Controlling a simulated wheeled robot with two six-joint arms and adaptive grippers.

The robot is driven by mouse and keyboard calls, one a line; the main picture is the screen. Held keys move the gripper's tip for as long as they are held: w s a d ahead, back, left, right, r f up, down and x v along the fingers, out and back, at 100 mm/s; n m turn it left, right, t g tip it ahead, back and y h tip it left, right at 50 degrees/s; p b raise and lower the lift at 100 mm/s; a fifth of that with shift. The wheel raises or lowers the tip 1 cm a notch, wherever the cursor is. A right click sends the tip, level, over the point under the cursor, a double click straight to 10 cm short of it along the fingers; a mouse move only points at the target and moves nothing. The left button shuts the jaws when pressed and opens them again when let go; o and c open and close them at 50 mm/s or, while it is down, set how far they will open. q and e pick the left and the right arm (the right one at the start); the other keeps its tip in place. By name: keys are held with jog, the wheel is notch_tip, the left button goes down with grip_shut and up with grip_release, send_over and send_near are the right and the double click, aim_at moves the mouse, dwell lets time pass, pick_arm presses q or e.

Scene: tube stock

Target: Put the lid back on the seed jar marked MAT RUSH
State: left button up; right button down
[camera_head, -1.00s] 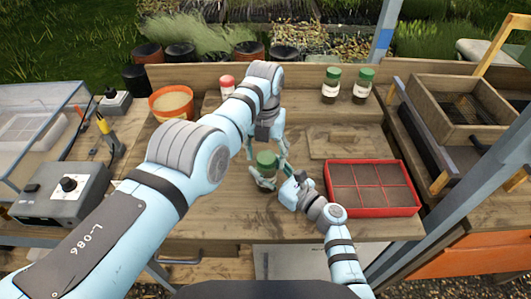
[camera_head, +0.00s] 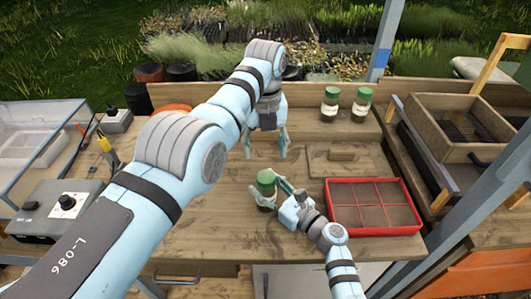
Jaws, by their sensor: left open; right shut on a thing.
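A small glass jar (camera_head: 264,199) stands on the wooden bench with a green lid (camera_head: 265,177) on its top. I cannot read a label on it, nor tell whether the lid is tight. My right gripper (camera_head: 274,191) is shut on the jar from its right side. My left gripper (camera_head: 266,152) is open and empty, above and behind the jar, its fingers pointing down and clear of the lid.
Two green-lidded jars (camera_head: 330,105) (camera_head: 361,106) stand at the back. A wooden board with a handle (camera_head: 345,167) and a red seed tray (camera_head: 419,232) lie to the right. A wooden crate (camera_head: 440,100) is far right. My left arm hides part of an orange pot (camera_head: 172,108).

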pick_arm(q)
jog(key=n, duration=2.3)
jog(key=shift+s+r+n, duration=0.2)
jog(key=shift+s+n, duration=0.15)
jog(key=shift+n, duration=0.05)
jog(key=n, duration=0.5)
jog(key=shift+s+f, duration=0.1)
jog(key=shift+f, duration=0.15)
jog(key=n, duration=0.3)
jog(key=shift+s+f+n, duration=0.1)
jog(key=shift+f+n, duration=0.05)
jog(key=shift+n, duration=0.15)
jog(key=n, duration=0.6)
jog(key=shift+d, duration=0.1)
